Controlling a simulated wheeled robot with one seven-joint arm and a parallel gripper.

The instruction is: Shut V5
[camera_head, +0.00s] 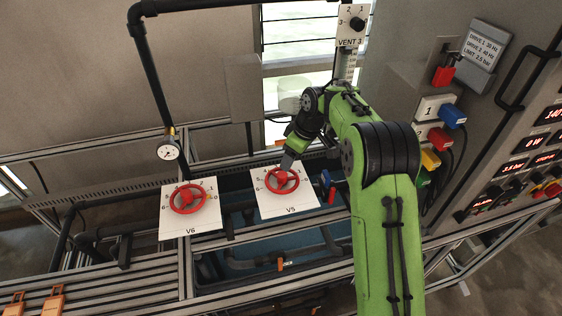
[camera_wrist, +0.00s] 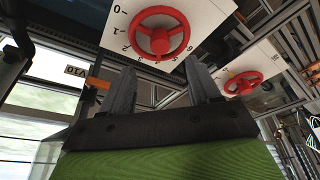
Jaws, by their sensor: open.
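The V5 valve is a red handwheel (camera_head: 282,181) on a white numbered plate (camera_head: 300,203) in the middle of the head view. My gripper (camera_head: 287,164) is at the far edge of this wheel, pointing down. Its fingers partly overlap the wheel there, and I cannot tell whether they touch it. In the wrist view the two fingers (camera_wrist: 161,80) stand apart with nothing between them. The nearer red wheel (camera_wrist: 160,40), apparently V5, lies beyond the fingertips with its numbered dial around it.
A second red wheel, V6 (camera_head: 187,198), is on its own plate to the left; a gauge (camera_head: 168,151) stands behind it. The VENT 3 knob (camera_head: 356,24) is above. A panel with coloured plugs (camera_head: 452,116) is at right. Metal rails (camera_head: 110,262) run along the front.

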